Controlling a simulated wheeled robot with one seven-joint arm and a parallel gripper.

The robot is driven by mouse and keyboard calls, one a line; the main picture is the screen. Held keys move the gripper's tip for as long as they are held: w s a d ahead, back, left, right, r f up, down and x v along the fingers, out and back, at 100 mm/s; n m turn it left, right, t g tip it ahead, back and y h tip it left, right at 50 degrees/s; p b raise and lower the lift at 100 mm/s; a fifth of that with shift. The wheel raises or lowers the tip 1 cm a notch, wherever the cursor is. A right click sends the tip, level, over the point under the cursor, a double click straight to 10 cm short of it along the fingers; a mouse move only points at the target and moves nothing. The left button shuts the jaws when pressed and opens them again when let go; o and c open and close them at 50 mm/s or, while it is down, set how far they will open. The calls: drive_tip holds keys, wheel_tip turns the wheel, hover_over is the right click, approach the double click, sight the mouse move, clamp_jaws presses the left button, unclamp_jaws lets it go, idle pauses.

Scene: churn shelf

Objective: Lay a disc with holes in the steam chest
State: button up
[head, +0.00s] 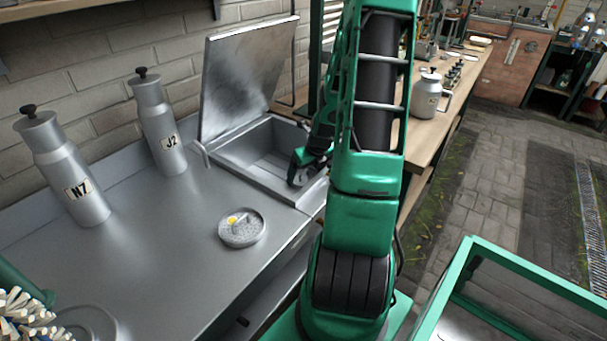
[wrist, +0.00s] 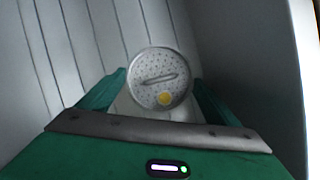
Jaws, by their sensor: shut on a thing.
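The steam chest (head: 262,185) is a grey metal box in the counter, its lid (head: 248,75) standing open. My gripper (head: 312,163) is at the right side of the chest opening, partly hidden by my arm. In the wrist view my gripper (wrist: 160,98) is shut on a round grey disc with holes (wrist: 148,68), with a raised grip bar and a yellow spot. The held disc also shows, tilted, in the head view (head: 297,172). Pale slatted chest floor (wrist: 75,45) lies beyond it. Another disc with holes (head: 242,238), with a yellow spot, lies on the counter.
Two metal churns, labelled N7 (head: 65,170) and J2 (head: 160,128), stand on the counter left of the chest. Another churn (head: 426,100) stands on the wooden bench at right. In the wrist view a chest wall (wrist: 250,60) is close on the right.

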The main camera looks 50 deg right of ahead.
drive_tip(key=o, duration=0.9)
drive_tip(key=v, duration=1.2)
